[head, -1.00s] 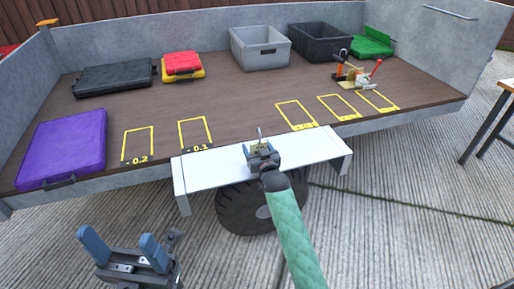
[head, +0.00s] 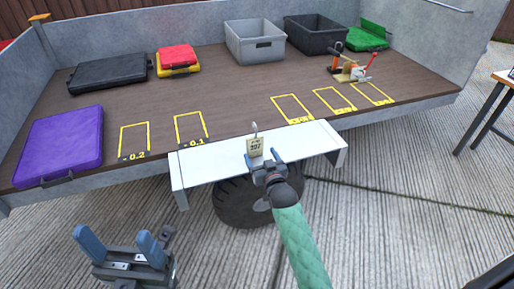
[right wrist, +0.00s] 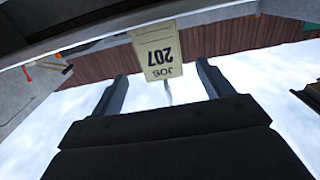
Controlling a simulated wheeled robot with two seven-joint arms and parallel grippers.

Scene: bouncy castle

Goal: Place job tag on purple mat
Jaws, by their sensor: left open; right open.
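The job tag (head: 255,147) is a small pale yellow card reading 207, with a thin hook above it, at the white shelf. In the right wrist view the tag (right wrist: 156,50) appears upside down beyond and between the fingertips. My right gripper (head: 263,160) is open just in front of the tag; the finger pads are apart from it in the wrist view. The purple mat (head: 60,140) lies at the left end of the brown truck bed. My left gripper (head: 120,238) is open and empty at the lower left, over the concrete.
The bed (head: 220,100) holds a black case (head: 108,73), a red and yellow box (head: 178,60), a grey bin (head: 255,42), a dark bin (head: 315,37) and a clamp (head: 350,70). Yellow outlined slots line its front. The white shelf (head: 215,165) juts out above a tyre.

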